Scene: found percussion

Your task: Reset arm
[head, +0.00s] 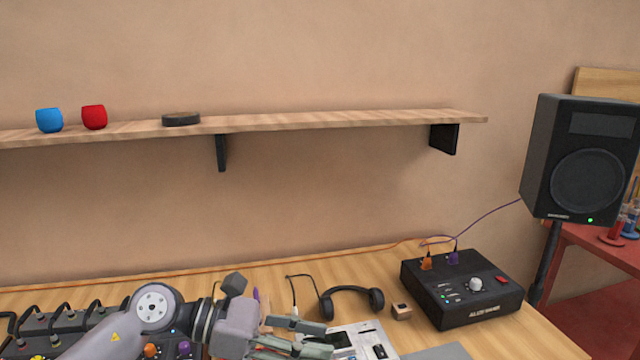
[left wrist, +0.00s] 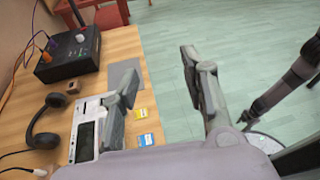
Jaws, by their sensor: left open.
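My left gripper (head: 324,340) is at the bottom of the head view, with its arm coming in from the left. Its two grey fingers are apart and nothing is between them. In the left wrist view the open fingers (left wrist: 160,82) reach over the table's edge and the pale green floor. A grey-and-black part of my right arm (left wrist: 290,85) shows at the right of the left wrist view. Its narrow end is partly hidden, and I cannot tell the state of the right gripper.
A grey-white device (head: 360,340), black headphones (head: 350,303), a small wooden block (head: 401,312) and a black audio box (head: 462,297) lie on the wooden table. Cabled gear stands at left. A shelf (head: 330,120) holds a blue cup (head: 49,120), red cup (head: 94,117) and dark disc (head: 181,119).

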